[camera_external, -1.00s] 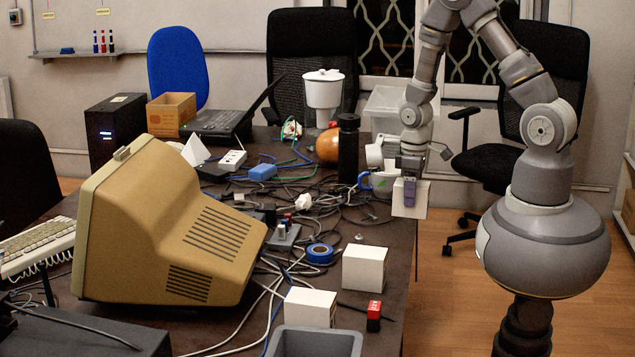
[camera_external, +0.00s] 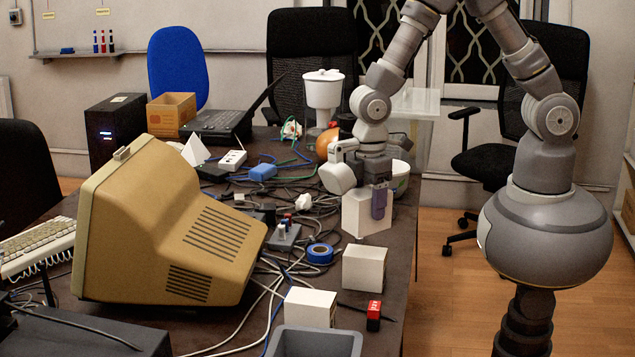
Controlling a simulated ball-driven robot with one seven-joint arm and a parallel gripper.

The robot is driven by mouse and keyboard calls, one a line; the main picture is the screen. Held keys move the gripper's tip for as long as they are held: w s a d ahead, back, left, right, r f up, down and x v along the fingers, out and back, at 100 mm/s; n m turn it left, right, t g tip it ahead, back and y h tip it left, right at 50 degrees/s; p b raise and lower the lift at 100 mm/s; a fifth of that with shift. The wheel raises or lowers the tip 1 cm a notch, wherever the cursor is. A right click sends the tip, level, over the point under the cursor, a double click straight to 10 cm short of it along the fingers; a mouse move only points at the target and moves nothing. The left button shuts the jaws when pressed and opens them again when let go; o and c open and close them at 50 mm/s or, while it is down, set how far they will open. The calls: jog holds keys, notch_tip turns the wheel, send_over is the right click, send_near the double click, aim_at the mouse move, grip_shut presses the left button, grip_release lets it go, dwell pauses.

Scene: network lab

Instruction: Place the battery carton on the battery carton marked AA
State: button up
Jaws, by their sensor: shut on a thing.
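My gripper (camera_external: 376,197) is shut on a white box-shaped carton (camera_external: 358,216) over the right part of the table. The carton looks upright; I cannot tell whether its underside touches the table or cables. A second white carton (camera_external: 364,268) stands nearer the camera, just below the held one in the picture and apart from it. A third white carton (camera_external: 310,308) stands further front left. No AA mark is readable on any white carton, so I cannot tell which one bears it. One purplish finger shows; the other is hidden.
A white cup (camera_external: 401,176) is right behind my gripper. A grey bin (camera_external: 315,343) is in front; the beige monitor (camera_external: 165,235) fills the left.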

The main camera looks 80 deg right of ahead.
aim_at(367, 225)
notch_tip(367, 225, down, 6)
jog(key=shift+r+b, duration=0.25)
jog(key=shift+b, duration=0.5)
jog(key=shift+f, duration=0.1)
jog(key=o, duration=1.2)
notch_tip(367, 225, up, 12)
jog(key=p, duration=0.4)
jog(key=shift+d, duration=0.1)
